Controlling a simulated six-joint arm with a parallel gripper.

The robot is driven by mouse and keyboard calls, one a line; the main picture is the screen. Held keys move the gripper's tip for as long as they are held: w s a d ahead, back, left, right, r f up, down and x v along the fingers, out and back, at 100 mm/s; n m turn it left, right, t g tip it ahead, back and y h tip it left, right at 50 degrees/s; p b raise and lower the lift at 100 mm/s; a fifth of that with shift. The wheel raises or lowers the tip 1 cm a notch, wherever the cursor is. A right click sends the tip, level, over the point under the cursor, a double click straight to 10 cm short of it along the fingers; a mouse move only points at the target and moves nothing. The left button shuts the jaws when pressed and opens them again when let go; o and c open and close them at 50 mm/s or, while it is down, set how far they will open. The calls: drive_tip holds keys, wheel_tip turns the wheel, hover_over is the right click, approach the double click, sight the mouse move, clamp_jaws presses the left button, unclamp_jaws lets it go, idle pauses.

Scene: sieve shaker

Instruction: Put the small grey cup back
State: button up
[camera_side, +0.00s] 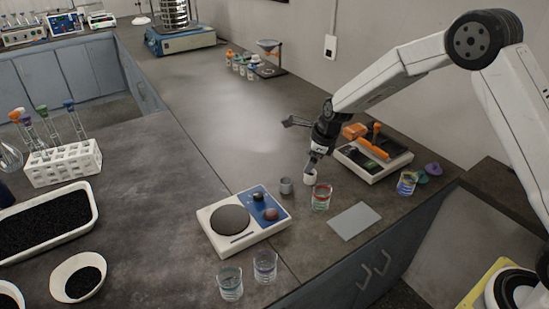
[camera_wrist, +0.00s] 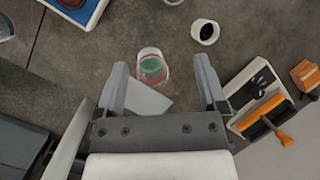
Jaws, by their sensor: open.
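The small grey cup (camera_side: 286,186) stands upright on the bench, just right of the white-and-blue hotplate in the side view. In the wrist view only a pale sliver at the top edge may be it (camera_wrist: 171,2). My gripper (camera_side: 313,163) is open and points down above the bench, right of the grey cup and apart from it. A white cup (camera_side: 310,177) is close below my fingers in the side view; the wrist view shows it with a dark inside (camera_wrist: 205,31), beyond the right finger. A glass with red and green bands (camera_wrist: 152,67) appears between the fingers.
The hotplate (camera_side: 230,219) is left of the cups. A grey sheet (camera_side: 354,221) lies in front. Two glasses (camera_side: 265,265) stand near the front edge. The bench behind the grey cup (camera_side: 215,125) is clear.

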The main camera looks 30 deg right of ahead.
drive_tip(key=s+r+n, duration=0.2)
drive_tip(key=s+n, duration=1.1)
drive_tip(key=s+r+n+g+h, duration=0.1)
drive_tip(key=s+r+n, duration=0.2)
drive_tip(key=s+n, duration=1)
drive_tip(key=shift+s+d+r, duration=0.25)
drive_tip(key=shift+s, duration=0.25)
